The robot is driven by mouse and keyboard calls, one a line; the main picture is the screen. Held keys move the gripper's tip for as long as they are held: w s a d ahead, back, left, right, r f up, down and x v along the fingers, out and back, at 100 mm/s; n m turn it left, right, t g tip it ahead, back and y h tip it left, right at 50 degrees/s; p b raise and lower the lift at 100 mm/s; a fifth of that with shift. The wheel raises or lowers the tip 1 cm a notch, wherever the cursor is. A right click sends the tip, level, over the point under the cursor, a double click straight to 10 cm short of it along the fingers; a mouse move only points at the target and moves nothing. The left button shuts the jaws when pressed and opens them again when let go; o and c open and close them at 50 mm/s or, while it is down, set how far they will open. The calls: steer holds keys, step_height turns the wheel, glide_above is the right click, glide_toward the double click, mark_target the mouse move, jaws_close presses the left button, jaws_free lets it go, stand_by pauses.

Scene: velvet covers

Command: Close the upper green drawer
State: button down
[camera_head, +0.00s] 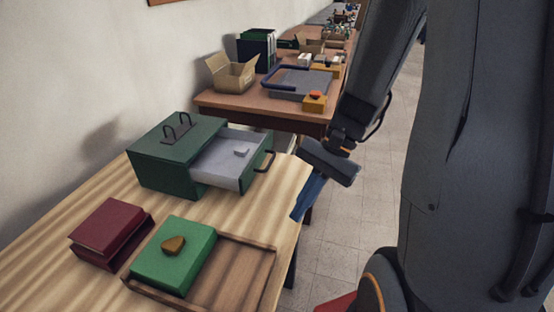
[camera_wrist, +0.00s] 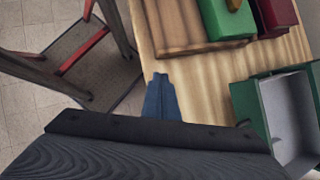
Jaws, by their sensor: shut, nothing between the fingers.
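The green drawer box (camera_head: 172,160) stands on the striped wooden table, with two dark handles on top. The dark front handle (camera_head: 265,161) faces the table's right edge. The open drawer also shows at the right of the wrist view (camera_wrist: 293,115). My gripper (camera_head: 306,199) has blue fingers, shut and empty, pointing down by the table's right edge. It is in front of the drawer and apart from it. The fingers (camera_wrist: 161,88) show in the wrist view too.
A green box (camera_head: 172,262) with a brown lump on it rests on a wooden tray (camera_head: 245,272). A dark red box (camera_head: 105,232) lies left of it. A second table (camera_head: 240,108) with boxes and trays stands behind. A red-and-grey step stool (camera_wrist: 78,48) stands on the floor.

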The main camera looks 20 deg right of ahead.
steer(key=w+m+t+y+b, duration=0.1)
steer(key=w+m, duration=0.1)
steer(key=w+d+f+m+t+y+b, duration=0.1)
steer(key=w+m+y, duration=0.1)
steer(key=w+d+f+m+t+y+b, duration=0.1)
steer(key=w+m+y, duration=0.1)
steer(key=shift+w+f+b, duration=0.25)
steer(key=shift+w+b, duration=0.1)
steer(key=w+d+m+t+y+b, duration=0.1)
steer(key=w+d+m+t+y, duration=0.1)
steer(key=w+d+m, duration=0.1)
steer(key=shift+w+r+t+b, duration=0.1)
steer(key=shift+w+t+b, duration=0.2)
steer(key=shift+t+b, duration=0.1)
steer(key=w+d+r+m+t+y+b, duration=0.1)
steer(key=w+d+m+t+b, duration=0.2)
steer(key=w+d+m+t, duration=0.35)
steer(key=n+p, duration=0.1)
steer(key=p, duration=0.1)
glide_toward(268, 147)
steer(key=shift+t, duration=0.25)
steer(key=x, duration=0.6)
steer(key=shift+a, duration=0.3)
steer(key=shift+w, duration=0.15)
